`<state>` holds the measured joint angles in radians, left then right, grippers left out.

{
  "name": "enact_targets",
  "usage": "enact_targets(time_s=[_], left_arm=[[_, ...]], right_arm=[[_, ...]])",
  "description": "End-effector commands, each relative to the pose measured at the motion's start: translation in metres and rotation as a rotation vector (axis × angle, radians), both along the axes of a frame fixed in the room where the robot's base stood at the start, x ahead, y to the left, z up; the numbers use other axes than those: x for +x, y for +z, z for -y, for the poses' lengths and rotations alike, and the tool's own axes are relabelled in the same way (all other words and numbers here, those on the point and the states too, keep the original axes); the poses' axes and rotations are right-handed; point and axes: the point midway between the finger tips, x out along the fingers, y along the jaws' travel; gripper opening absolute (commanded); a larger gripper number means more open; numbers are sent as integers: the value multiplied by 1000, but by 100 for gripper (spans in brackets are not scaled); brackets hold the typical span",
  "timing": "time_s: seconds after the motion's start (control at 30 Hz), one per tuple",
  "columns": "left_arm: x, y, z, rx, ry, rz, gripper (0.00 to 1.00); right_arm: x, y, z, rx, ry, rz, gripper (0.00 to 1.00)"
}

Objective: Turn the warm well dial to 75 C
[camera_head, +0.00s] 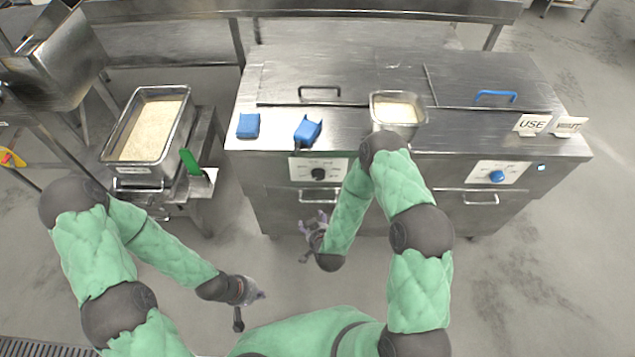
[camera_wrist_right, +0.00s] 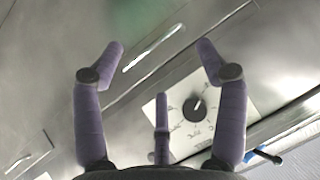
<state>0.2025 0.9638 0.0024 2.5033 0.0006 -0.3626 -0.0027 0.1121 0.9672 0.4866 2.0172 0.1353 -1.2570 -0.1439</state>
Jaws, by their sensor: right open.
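A black dial (camera_head: 318,174) sits on a white marked plate on the left front panel of the steel counter. A blue dial (camera_head: 497,176) sits on a similar plate on the right panel. I cannot read which one is the warm well dial or their settings. My right gripper (camera_head: 313,228) is open and empty, below and in front of the black dial, apart from it. In the right wrist view, the black dial (camera_wrist_right: 195,108) shows beyond the spread fingers (camera_wrist_right: 160,75), its pointer tilted. My left gripper (camera_head: 250,293) is low at the left, away from the counter; its finger opening is unclear.
A steel pan of rice (camera_head: 146,130) stands on the left cart beside a green-handled tool (camera_head: 189,162). A smaller rice pan (camera_head: 397,108) is on the counter. A drawer handle (camera_head: 318,196) is below the black dial.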

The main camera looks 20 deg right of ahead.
Motion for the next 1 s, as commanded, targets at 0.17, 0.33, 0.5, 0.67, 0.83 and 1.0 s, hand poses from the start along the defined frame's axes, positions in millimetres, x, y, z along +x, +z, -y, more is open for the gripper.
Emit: enact_targets(time_s=[0.17,0.33,0.5,0.67,0.83,1.0], left_arm=[[0,-9,0,0,0,0,0],[0,-14,0,0,0,0,0],[0,-16,0,0,0,0,0],[0,-18,0,0,0,0,0],[0,-22,0,0,0,0,0],[0,-29,0,0,0,0,0]], right_arm=[[27,19,9,-135,-74,284,73],[29,46,16,-250,-138,503,73],[25,64,19,-314,-178,623,73],[29,68,21,-329,-188,650,73],[50,68,28,-328,-189,651,73],[80,67,37,-328,-190,650,73]])
